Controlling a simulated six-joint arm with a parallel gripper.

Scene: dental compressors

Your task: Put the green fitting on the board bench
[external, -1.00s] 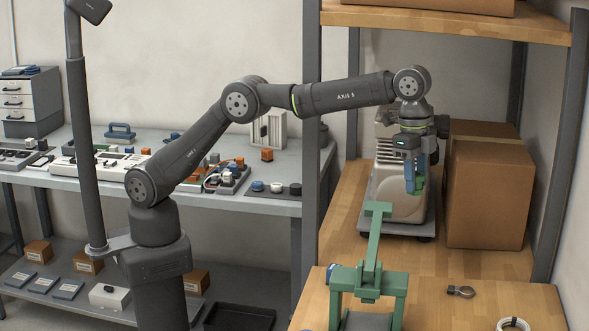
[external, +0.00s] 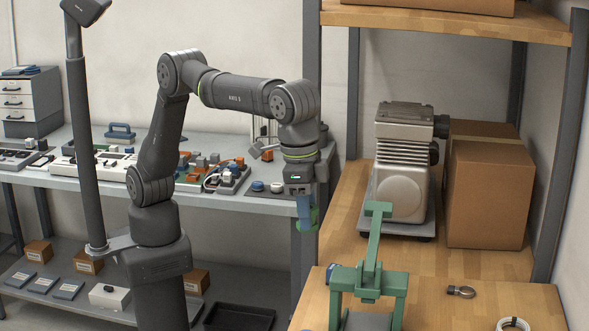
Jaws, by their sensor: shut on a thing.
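The green fitting (external: 314,217) is between the blue fingers of my gripper (external: 307,213), which is shut on it. Only an edge of the fitting shows past the fingers. My gripper points down in front of the shelf post, near the right end of the grey board bench (external: 275,208). The fitting is in the air; its exact height and distance from the bench are hard to tell in this view.
Blue and white round parts and a dark mat lie near the bench's right end. Boards and small blocks fill its middle. A compressor (external: 403,165), a cardboard box (external: 488,190) and a green press (external: 371,275) stand on the wooden surfaces at right.

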